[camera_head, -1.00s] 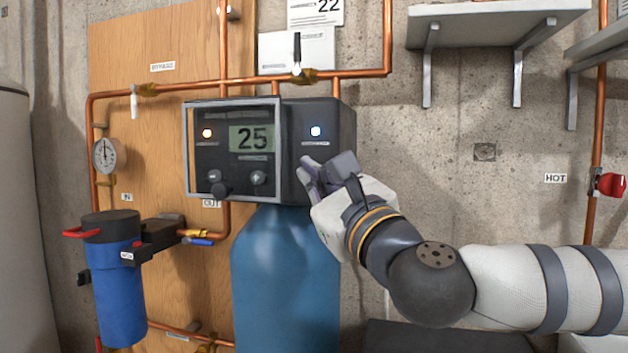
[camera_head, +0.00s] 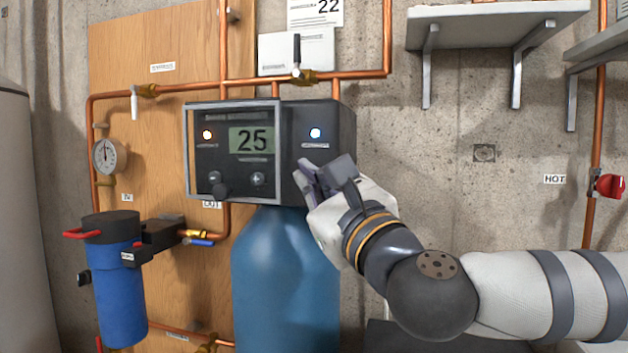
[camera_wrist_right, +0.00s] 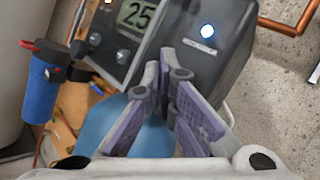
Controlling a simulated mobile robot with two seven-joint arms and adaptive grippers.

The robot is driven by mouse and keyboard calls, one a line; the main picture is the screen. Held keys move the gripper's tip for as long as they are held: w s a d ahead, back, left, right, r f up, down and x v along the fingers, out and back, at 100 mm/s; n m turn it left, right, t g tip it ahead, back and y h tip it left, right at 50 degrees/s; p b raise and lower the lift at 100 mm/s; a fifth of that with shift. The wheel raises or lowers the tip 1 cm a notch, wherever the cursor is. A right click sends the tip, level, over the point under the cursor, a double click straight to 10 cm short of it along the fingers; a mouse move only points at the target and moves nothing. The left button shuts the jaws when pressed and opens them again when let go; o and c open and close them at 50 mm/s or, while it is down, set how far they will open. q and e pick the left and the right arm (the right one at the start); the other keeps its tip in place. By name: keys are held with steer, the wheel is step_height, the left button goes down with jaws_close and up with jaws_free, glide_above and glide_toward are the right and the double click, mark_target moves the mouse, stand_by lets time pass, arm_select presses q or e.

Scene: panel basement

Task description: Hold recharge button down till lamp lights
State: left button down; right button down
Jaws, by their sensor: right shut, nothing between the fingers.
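The control box (camera_head: 345,135) has a display reading 25 (camera_head: 251,140) behind a grey frame. A lit blue-white round light (camera_head: 316,133) sits on its right front, above a small unreadable label. I cannot tell from the labels which of these is the recharge button. My right gripper (camera_head: 303,178) is shut and empty, just below the blue-white light. Its fingertips are off the light. In the right wrist view the light (camera_wrist_right: 208,31) is uncovered, above and right of the fingers (camera_wrist_right: 172,72). My left gripper is not in view.
The box sits on a blue tank (camera_head: 285,280). Minus (camera_head: 214,177) and plus (camera_head: 258,179) knobs and a dark knob (camera_head: 221,190) are on its lower front. Copper pipes (camera_head: 350,74) run above. A blue filter (camera_head: 118,290) stands left.

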steer(key=shift+s+a, duration=0.1)
steer(key=shift+s, duration=0.1)
